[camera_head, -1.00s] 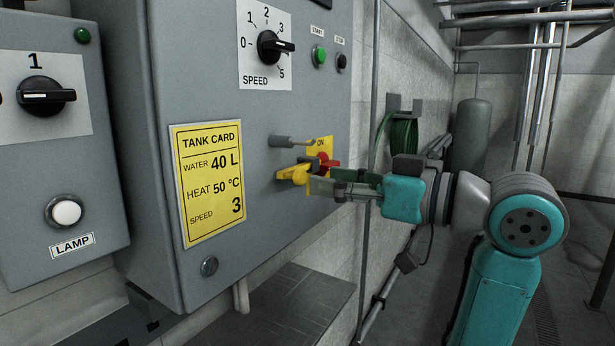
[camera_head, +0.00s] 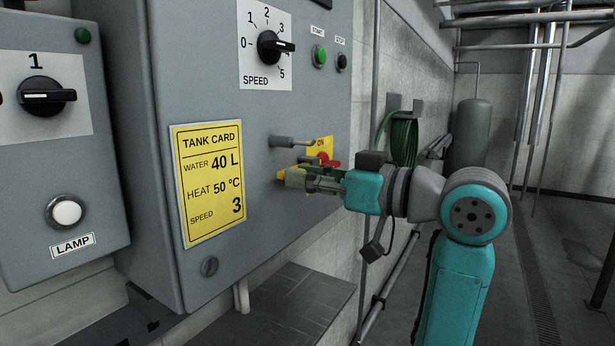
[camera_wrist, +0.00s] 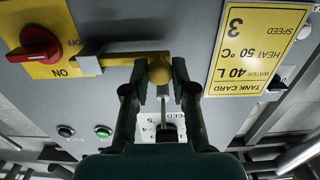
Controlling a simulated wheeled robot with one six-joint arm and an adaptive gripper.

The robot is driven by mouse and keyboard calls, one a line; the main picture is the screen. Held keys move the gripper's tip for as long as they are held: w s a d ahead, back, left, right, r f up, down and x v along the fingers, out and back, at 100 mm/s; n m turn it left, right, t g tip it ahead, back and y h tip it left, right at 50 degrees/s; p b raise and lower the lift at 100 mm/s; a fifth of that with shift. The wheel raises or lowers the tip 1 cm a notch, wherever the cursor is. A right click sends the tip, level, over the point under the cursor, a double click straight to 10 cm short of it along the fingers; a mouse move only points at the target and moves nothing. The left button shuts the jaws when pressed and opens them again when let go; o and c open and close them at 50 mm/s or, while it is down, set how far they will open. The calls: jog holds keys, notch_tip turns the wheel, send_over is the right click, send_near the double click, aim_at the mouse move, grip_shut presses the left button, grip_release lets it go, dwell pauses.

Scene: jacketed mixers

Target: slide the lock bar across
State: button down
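The yellow lock bar (camera_head: 281,175) is on the front of the grey cabinet, partly hidden by my gripper in the head view. In the wrist view the bar (camera_wrist: 128,60) runs from a grey bracket (camera_wrist: 86,61) beside the switch plate to a round yellow knob (camera_wrist: 159,71). A red rotary switch (camera_head: 323,159) sits on a yellow ON/OFF plate; the red switch (camera_wrist: 38,48) also shows in the wrist view. My gripper (camera_wrist: 159,80) is open, with one finger on each side of the knob. Contact with the knob is not clear.
The speed dial (camera_head: 272,45) and the green start button (camera_head: 319,56) are higher up. A shelf (camera_head: 292,308) lies below.

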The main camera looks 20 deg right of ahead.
aim_at(314, 164)
jog(key=w+d, duration=0.1)
jog(key=d, duration=0.1)
jog(key=w+d, duration=0.3)
jog(key=d, duration=0.1)
jog(key=shift+w+d, duration=0.2)
jog(key=shift+w, duration=0.1)
jog(key=c, duration=1)
grip_release()
jog(key=shift+d, duration=0.1)
jog(key=shift+o, duration=0.2)
jog(key=v, duration=1.2)
